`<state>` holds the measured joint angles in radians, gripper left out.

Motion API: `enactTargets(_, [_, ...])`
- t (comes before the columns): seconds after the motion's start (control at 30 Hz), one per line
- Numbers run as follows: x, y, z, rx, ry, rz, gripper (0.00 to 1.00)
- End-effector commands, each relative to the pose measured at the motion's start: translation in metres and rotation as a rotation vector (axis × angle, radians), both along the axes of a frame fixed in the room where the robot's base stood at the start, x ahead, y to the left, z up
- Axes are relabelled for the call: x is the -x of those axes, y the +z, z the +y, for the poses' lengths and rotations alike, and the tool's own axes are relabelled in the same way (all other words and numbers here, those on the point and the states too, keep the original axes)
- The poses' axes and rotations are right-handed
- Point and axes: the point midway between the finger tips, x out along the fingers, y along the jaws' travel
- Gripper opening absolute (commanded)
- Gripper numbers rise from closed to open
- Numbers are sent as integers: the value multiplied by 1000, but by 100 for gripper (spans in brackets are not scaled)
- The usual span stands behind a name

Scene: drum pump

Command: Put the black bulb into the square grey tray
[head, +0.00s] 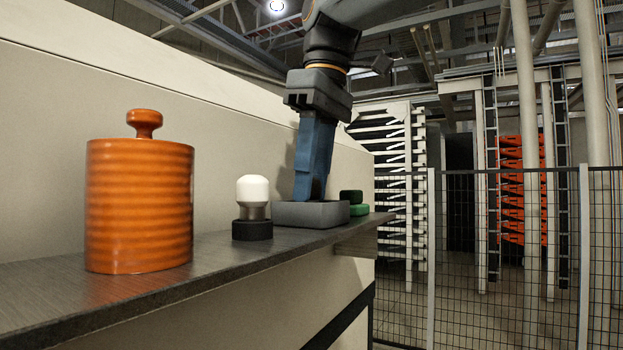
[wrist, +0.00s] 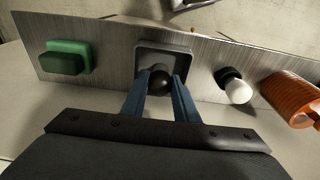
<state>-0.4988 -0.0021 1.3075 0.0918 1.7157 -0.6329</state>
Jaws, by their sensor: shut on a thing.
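The black bulb (wrist: 160,82) shows in the wrist view as a dark round shape between the blue fingers of my gripper (wrist: 159,88). My gripper is shut on it. The square grey tray (wrist: 177,50) lies around and behind the bulb in that view, and the bulb is over or inside its near part. In the head view my gripper (head: 305,198) points down with its fingertips at the grey tray (head: 312,215). The tray's wall and the fingers hide the bulb there. I cannot tell whether the bulb touches the tray floor.
A white bulb on a black base (head: 253,207) stands left of the tray. A large ribbed orange jar with a knob (head: 139,205) stands further left. A green block with a darker part (head: 353,205) is right of the tray. The metal shelf (head: 215,265) has a front edge; a wall stands behind.

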Motion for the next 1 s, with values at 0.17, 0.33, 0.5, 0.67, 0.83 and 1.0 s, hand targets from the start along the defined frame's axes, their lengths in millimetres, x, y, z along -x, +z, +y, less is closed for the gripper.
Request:
enactTargets(0.17, [0,-3,0,0,0,0,35])
enactTargets(0.33, [0,-2,0,0,0,0,46])
enactTargets(0.5, [0,-2,0,0,0,0,46])
enactTargets(0.67, [0,7,0,-1,0,-3,46])
enactTargets(0.83, [1,29,-4,-2,0,-3,46])
enactTargets(1.0, [2,53,-7,-2,0,-3,46])
